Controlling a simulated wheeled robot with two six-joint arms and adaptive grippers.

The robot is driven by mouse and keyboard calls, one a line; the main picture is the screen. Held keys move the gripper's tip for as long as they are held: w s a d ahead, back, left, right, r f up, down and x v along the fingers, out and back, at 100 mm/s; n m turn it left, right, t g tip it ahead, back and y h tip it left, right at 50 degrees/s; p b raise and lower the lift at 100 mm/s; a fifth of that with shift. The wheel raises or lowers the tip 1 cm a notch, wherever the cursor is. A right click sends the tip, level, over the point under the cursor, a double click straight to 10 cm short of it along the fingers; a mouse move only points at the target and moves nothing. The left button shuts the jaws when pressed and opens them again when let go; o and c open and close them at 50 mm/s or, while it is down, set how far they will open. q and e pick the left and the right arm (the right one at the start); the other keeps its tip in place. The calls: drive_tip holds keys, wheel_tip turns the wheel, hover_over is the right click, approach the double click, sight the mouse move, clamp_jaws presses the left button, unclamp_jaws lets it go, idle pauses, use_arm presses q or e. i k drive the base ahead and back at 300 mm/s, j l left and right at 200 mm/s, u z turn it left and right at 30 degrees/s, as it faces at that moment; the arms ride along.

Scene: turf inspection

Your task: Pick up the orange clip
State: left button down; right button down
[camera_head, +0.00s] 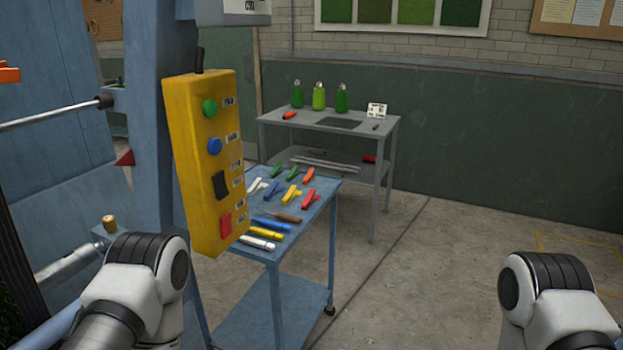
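An orange clip (308,175) lies on the top of the blue cart (331,188), at its far right corner. Two green clips lie to its left, and a red clip (311,198) and a yellow clip (291,194) lie nearer to me. Nothing touches the orange clip as far as I can see. Only rounded white and black links of my two arms show, at the bottom left and bottom right. Both grippers are outside the picture, so their state and any contents are hidden.
A yellow control box (206,160) hangs in front of the cart's left part and hides some of it. White and blue clips and several longer tools share the cart top. A grey table (385,128) with green bottles stands behind. The floor (430,270) right of the cart is clear.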

sight(309, 177)
drive_tip(key=i+l+z, duration=0.35)
drive_tip(key=i, duration=0.35)
drive_tip(key=i+z, duration=0.35)
drive_tip(key=i, duration=0.3)
